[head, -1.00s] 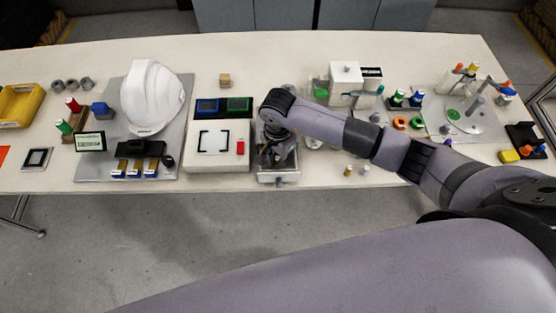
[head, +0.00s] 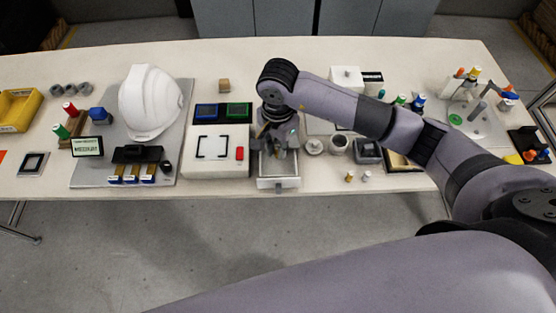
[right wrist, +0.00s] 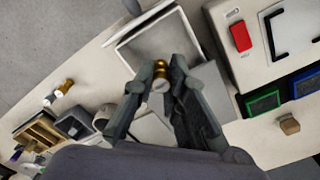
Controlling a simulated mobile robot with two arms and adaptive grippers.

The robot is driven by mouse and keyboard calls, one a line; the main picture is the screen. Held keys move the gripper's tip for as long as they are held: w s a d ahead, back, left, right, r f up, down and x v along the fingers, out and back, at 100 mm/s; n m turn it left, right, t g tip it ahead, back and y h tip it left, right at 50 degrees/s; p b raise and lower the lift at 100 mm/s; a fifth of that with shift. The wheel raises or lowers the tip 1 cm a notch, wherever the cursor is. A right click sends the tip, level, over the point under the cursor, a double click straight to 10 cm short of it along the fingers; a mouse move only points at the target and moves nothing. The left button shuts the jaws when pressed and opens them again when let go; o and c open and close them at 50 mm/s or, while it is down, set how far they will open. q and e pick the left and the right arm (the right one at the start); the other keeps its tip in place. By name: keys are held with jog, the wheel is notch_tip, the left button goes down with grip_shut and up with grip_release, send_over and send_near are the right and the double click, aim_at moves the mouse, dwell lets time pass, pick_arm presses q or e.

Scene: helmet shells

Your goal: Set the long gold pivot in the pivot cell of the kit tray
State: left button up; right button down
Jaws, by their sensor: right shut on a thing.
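My right gripper (right wrist: 160,76) is shut on a small gold pivot (right wrist: 160,66), seen between the fingertips in the right wrist view. The gripper is over the open grey drawer (right wrist: 123,52), near its inner end. In the head view the right gripper (head: 279,149) hangs above the same drawer (head: 279,184), and the pivot is too small to make out. A compartmented tray with light wood-coloured cells (right wrist: 40,131) lies on the table; it is partly hidden by my right arm in the head view (head: 398,162). My left gripper is not in view.
A small gold piece (head: 349,177) and a silver piece (head: 366,176) stand near the front edge. A white box (head: 215,165) is left of the drawer.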

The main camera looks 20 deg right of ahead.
notch_tip(320, 180, up, 12)
jog(key=b, duration=0.2)
